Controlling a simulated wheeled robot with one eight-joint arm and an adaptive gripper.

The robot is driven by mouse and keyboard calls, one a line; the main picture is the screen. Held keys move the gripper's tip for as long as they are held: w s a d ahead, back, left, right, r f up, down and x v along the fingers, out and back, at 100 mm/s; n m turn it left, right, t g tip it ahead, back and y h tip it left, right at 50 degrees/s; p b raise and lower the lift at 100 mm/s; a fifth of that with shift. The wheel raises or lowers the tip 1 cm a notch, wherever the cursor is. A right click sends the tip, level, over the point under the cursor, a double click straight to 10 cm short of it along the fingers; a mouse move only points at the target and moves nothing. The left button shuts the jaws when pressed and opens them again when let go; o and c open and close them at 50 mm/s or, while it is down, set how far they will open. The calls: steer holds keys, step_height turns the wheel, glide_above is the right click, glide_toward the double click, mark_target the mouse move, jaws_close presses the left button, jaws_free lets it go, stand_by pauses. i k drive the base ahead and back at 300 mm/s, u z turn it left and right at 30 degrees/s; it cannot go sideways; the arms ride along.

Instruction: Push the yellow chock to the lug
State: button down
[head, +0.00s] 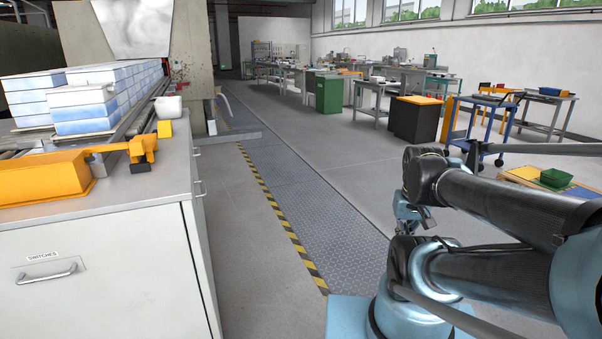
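A small yellow block (165,129), which looks like the yellow chock, is on the top of the grey cabinet (130,190), near its far right corner. Just in front of it is an orange bracket (142,149) at the end of a bar from a long orange housing (45,178). I cannot make out for certain which part is the lug. My gripper (412,216) shows small and partly hidden behind my folded arm at the right, far from the cabinet and touching nothing that I can see. Its fingers are not clear enough to tell open from shut.
Stacks of blue-white blocks (85,108) stand on the furnace line behind the cabinet. A white cup-like vessel (168,106) is just behind the yellow block. A striped floor plate (300,220) runs through the clear aisle. A blue cart (480,125) and workbenches stand at the right.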

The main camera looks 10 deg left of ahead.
mark_target(164, 129)
steer(key=u, duration=0.05)
steer(key=i, duration=1.2)
steer(key=u, duration=0.55)
steer(key=i, duration=1.05)
steer(key=u, duration=1.05)
steer(key=i, duration=0.75)
steer(key=u, duration=0.45)
